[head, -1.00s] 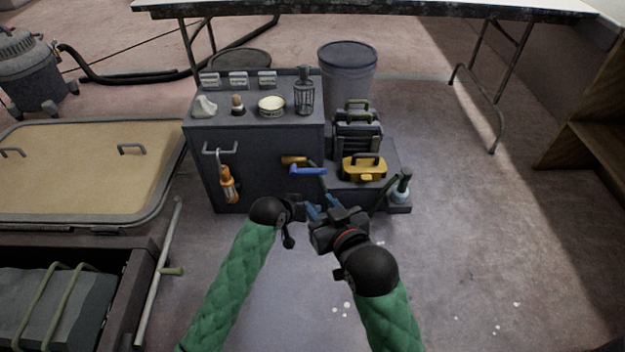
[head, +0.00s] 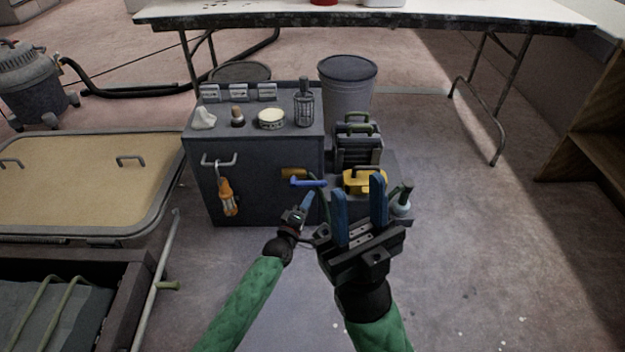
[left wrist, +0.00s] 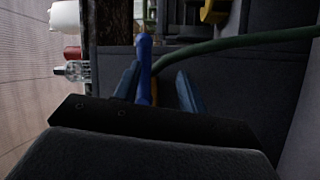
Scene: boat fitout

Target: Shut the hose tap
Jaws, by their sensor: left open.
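The hose tap has a brass body (head: 292,173) on the front of the grey cabinet and a blue lever (head: 308,183) pointing right, roughly level. My left gripper (head: 306,198) is just below the lever in the head view. In the left wrist view the blue lever (left wrist: 145,62) shows between the two open fingers of my left gripper (left wrist: 158,85), nearer the left finger. I cannot tell whether it touches. A green hose (left wrist: 235,44) crosses behind it. My right gripper (head: 358,190) is open and empty, fingers up, right of the tap.
The grey cabinet (head: 262,200) carries small items on top, and an orange lamp (head: 228,197) hangs at its front. A yellow case (head: 352,181) and a green-necked bottle (head: 402,200) stand right of the tap. The floor to the right is clear.

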